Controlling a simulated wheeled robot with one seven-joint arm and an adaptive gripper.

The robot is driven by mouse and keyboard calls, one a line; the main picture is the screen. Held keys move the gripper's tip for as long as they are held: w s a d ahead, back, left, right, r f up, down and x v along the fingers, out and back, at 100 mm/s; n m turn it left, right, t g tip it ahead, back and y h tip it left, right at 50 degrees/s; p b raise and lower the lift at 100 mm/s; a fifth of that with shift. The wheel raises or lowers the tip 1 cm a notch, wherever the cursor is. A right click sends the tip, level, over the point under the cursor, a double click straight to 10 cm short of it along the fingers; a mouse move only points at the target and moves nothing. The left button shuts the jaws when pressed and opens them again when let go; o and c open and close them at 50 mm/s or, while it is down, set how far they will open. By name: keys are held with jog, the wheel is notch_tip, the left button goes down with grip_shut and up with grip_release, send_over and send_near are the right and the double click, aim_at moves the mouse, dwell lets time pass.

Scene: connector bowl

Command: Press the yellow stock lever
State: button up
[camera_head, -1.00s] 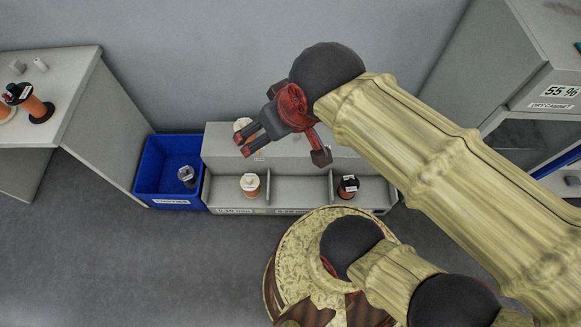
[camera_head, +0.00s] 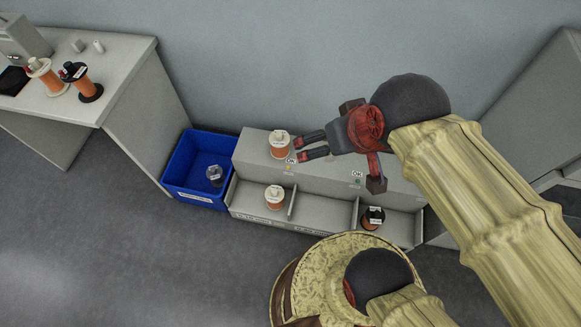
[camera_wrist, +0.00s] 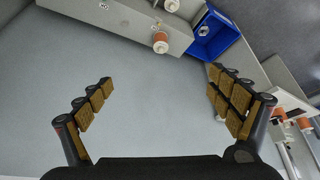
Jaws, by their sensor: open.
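A small yellow lever (camera_head: 290,168) shows on the upper front of the grey rack (camera_head: 320,205), below a white label and left of a green one.
A blue bin (camera_head: 183,190) with a dark spool stands left of the rack. The lower compartments hold a white-topped spool (camera_head: 274,197) and a black-topped one (camera_head: 372,218). A table (camera_head: 130,65) with spools is at left. A grey wall is behind the rack.

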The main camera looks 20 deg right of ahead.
jog(key=shift+c, duration=0.7)
